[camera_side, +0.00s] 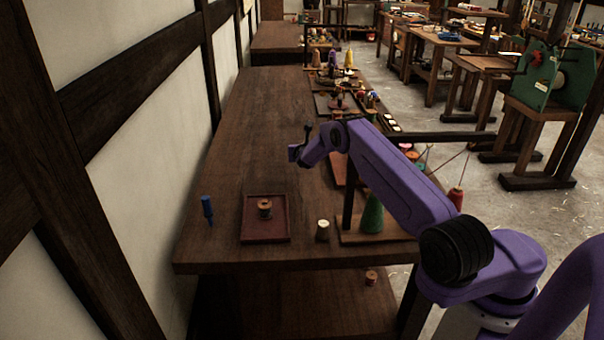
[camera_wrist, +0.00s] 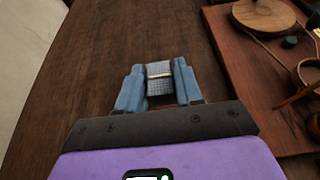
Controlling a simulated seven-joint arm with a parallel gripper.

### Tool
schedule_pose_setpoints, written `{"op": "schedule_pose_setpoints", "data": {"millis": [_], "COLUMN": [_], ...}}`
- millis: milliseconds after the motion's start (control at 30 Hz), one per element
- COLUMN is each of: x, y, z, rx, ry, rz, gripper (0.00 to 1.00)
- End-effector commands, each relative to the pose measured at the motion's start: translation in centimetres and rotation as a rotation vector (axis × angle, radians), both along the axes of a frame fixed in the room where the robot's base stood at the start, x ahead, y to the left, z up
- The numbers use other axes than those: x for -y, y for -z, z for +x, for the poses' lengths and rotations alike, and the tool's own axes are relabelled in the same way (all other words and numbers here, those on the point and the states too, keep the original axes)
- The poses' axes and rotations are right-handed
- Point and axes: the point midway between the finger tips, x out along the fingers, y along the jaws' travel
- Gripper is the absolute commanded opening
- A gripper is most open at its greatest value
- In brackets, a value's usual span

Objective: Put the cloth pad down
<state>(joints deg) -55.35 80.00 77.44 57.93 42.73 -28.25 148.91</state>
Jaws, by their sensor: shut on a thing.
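My gripper (camera_wrist: 158,76) shows in the wrist view with its two blue-grey fingers closed on a small grey checked cloth pad (camera_wrist: 160,86). A pale band crosses the pad. The fingers hide the pad's sides, and bare wooden tabletop (camera_wrist: 90,60) shows around the gripper. In the side view my gripper (camera_side: 294,153) is over the middle of the long dark table (camera_side: 255,130). The pad is too small to make out there. I cannot tell how high it is above the wood.
A reddish board (camera_wrist: 235,62) with a wooden disc (camera_wrist: 264,14) lies to the right. Nearer the side camera are a tray (camera_side: 250,225) holding a spool (camera_side: 265,208), a white-topped pot (camera_side: 323,231), a green cone (camera_side: 372,214) and a blue object (camera_side: 207,208). The table's left part is clear.

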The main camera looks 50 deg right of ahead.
Motion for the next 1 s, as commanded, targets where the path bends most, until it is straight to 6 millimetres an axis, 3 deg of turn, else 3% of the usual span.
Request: {"op": "schedule_pose_setpoints", "data": {"millis": [133,600,1000], "x": [0.0,0.0,0.0], "y": [2.7,7.4,8.0], "z": [-0.1,0.0,0.0], "rx": [-0.002,-0.001,0.000], "ry": [0.001,0.001,0.001], "rz": [0.000,0.000,0.000], "gripper": [0.06,0.06,0.06]}}
